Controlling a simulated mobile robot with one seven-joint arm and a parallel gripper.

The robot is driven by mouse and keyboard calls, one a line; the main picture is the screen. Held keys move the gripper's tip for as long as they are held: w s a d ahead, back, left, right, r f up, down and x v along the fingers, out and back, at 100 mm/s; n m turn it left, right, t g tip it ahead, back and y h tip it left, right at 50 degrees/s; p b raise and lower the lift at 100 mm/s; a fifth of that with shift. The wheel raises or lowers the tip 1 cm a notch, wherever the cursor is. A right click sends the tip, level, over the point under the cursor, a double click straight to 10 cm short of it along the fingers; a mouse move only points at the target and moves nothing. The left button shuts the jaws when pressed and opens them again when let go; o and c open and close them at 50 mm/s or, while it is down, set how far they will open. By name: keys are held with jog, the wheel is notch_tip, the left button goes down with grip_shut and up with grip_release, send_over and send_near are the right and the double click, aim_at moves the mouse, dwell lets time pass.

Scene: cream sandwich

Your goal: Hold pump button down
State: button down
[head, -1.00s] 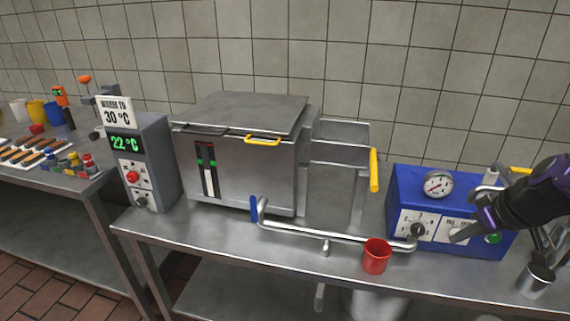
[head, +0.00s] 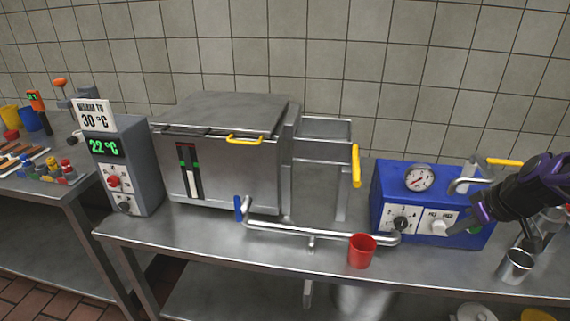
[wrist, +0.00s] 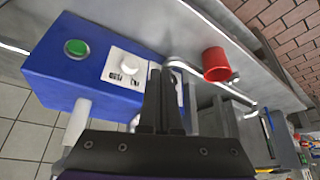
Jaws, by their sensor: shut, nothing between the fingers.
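The blue pump box (head: 390,185) stands on the steel table at the right, with a round gauge (head: 420,178) on top. Its front has a black knob (head: 400,223), a white knob (head: 439,228) and a green button (head: 475,231), partly hidden by my gripper. The green button (wrist: 76,48) shows clear and untouched in the wrist view. My gripper (head: 454,227) is shut and empty in front of the box, its tips close to the white knob. In the wrist view my gripper (wrist: 163,88) points past the white knob (wrist: 130,68), away from the button.
A red cup (head: 362,252) stands on the table in front of the bent pipe (head: 320,233). A metal cup (head: 515,267) stands at the right. A steel tank (head: 230,178) with a yellow handle and a grey 22 °C control box (head: 137,175) stand further left.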

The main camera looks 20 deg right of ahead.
jog(key=d+f, duration=0.3)
jog(key=d, duration=0.4)
jog(key=w+d+f, duration=0.1)
jog(key=d+f, duration=0.3)
jog(key=d, duration=0.4)
jog(key=shift+d, duration=0.3)
dwell(1.2)
jog(key=shift+f, duration=0.1)
jog(key=s+a, duration=0.1)
jog(key=s, duration=0.1)
jog(key=s+a, duration=0.1)
jog(key=s, duration=0.1)
jog(key=shift+s+a, duration=0.15)
jog(key=shift+a, duration=0.05)
dwell(0.5)
